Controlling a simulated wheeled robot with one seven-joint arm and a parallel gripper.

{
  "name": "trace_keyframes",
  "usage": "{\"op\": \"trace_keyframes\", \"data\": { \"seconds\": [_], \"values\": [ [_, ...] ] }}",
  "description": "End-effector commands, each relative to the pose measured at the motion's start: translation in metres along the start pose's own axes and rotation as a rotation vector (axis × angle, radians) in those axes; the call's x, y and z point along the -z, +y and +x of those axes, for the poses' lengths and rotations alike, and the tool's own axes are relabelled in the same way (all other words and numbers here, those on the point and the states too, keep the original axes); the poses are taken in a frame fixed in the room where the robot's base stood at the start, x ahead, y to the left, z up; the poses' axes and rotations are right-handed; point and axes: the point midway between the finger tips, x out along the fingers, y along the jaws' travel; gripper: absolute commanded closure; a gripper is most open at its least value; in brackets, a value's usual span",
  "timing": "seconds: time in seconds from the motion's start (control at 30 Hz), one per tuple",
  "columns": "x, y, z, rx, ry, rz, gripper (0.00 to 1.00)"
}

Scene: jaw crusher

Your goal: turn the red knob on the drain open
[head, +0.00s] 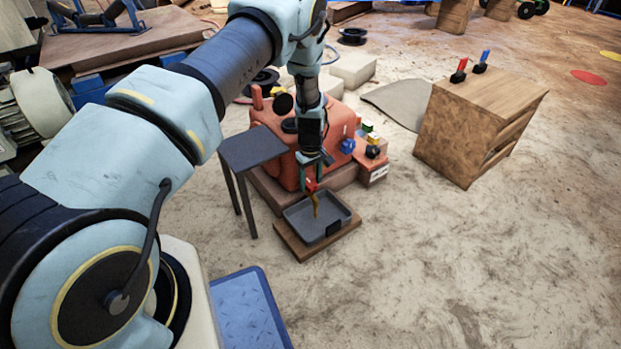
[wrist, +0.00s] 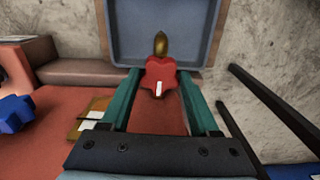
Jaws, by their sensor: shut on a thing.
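The red knob (wrist: 160,76) is star-shaped with a white mark, and sits between my gripper's two green fingers in the wrist view. My gripper (wrist: 158,82) is shut on it. A brass drain spout (wrist: 161,43) shows just beyond the knob, over a grey tray (wrist: 205,30). In the head view my gripper (head: 312,172) reaches down at the front of the orange machine (head: 285,165), and the knob (head: 311,185) shows small at its fingertips. The spout (head: 316,205) hangs above the tray (head: 335,212). The fingers partly hide the knob there.
A small dark table (head: 252,149) stands close left of my gripper; its dark legs show in the wrist view (wrist: 270,105). A blue knob (head: 347,146) and a block with coloured knobs (head: 372,150) are at right. A wooden crate (head: 470,125) stands farther right. The front floor is clear.

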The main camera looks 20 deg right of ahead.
Motion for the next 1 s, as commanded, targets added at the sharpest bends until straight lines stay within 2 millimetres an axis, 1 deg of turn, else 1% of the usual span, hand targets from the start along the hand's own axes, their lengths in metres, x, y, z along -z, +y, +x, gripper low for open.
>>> {"op": "trace_keyframes", "data": {
  "seconds": [0.27, 0.67, 0.7, 0.93, 1.0],
  "values": [
    [0.0005, -0.0001, -0.0001, 0.000, 0.001, -0.052, 0.94],
    [0.0005, -0.0001, 0.0001, 0.000, 0.001, -0.056, 0.94],
    [0.0005, -0.0001, 0.0001, 0.000, 0.001, -0.056, 0.34],
    [0.0002, -0.0001, 0.0001, 0.000, 0.000, -0.056, 0.08],
    [0.0002, -0.0001, 0.0000, 0.000, 0.000, -0.055, 0.08]
  ]
}}
